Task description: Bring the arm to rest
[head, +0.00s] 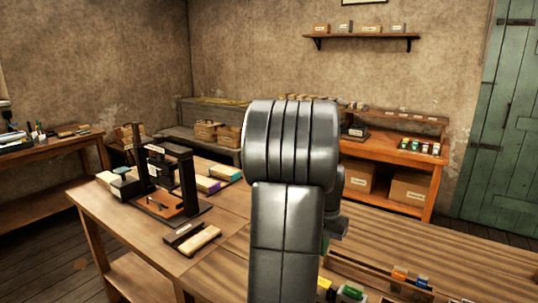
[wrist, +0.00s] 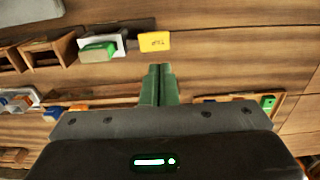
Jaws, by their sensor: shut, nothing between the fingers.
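My arm (head: 287,200) rises through the middle of the head view, its dark grey links covering part of the workbench. My gripper (wrist: 160,72) shows in the wrist view with its two green fingers together and nothing between them. It points over the wooden bench top, apart from the small items around it. In the head view the gripper is mostly hidden behind my arm.
The dark press (head: 187,185) stands on the workbench (head: 120,216) at left, with a pale block (head: 199,240) in front. A yellow block (wrist: 155,41) and a green block (wrist: 98,52) lie near my fingers in the wrist view.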

